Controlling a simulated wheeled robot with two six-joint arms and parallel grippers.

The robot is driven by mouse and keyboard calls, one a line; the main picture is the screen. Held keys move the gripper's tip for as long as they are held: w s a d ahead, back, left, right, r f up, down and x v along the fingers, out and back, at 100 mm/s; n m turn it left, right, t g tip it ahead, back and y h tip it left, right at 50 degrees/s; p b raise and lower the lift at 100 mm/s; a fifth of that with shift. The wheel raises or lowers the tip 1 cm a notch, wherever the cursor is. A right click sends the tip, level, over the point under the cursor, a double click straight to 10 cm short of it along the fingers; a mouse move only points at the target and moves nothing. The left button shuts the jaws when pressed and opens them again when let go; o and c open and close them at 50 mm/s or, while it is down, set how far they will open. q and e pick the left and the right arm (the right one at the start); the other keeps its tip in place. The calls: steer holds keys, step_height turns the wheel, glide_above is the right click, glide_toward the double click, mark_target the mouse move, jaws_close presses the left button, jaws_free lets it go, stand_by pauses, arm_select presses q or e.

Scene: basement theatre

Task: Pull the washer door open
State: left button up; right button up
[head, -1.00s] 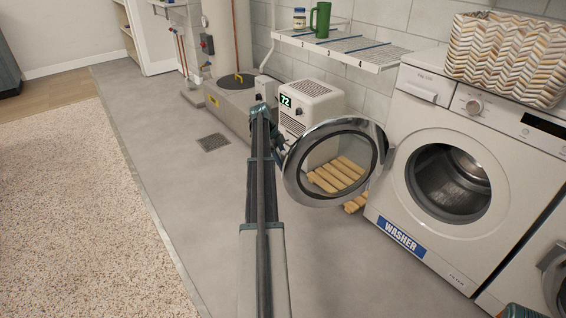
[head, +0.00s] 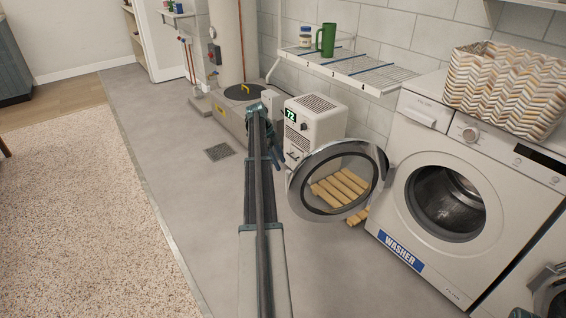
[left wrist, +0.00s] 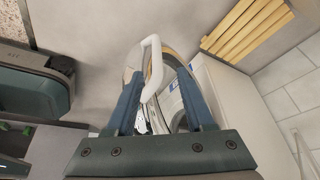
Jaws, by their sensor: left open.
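The white washer (head: 412,250) stands at the right with its round drum opening exposed. Its round door (head: 302,205), a chrome and dark ring with a clear window, stands swung wide open to the left. My left gripper (head: 268,156) is just left of the door's outer edge, partly hidden behind my own arm. In the left wrist view its two blue fingers (left wrist: 157,92) are apart, and a white loop handle (left wrist: 152,65) shows between and beyond their tips. I cannot tell whether they touch it.
A white dehumidifier (head: 317,121) stands behind the door, with a wooden pallet (head: 342,187) beside it. A wire shelf (head: 350,66) hangs above. A patterned basket (head: 510,88) sits on the washer. Grey floor (head: 190,185) is clear to the left.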

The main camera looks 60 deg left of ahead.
arm_select(q)
steer(key=p+v, duration=0.2)
steer(key=v, duration=0.2)
steer(key=shift+r+p, duration=0.1)
steer(key=shift+p, duration=0.2)
arm_select(e)
step_height(320, 180, up, 4)
steer(key=shift+f, duration=0.1)
steer(key=shift+s, duration=0.1)
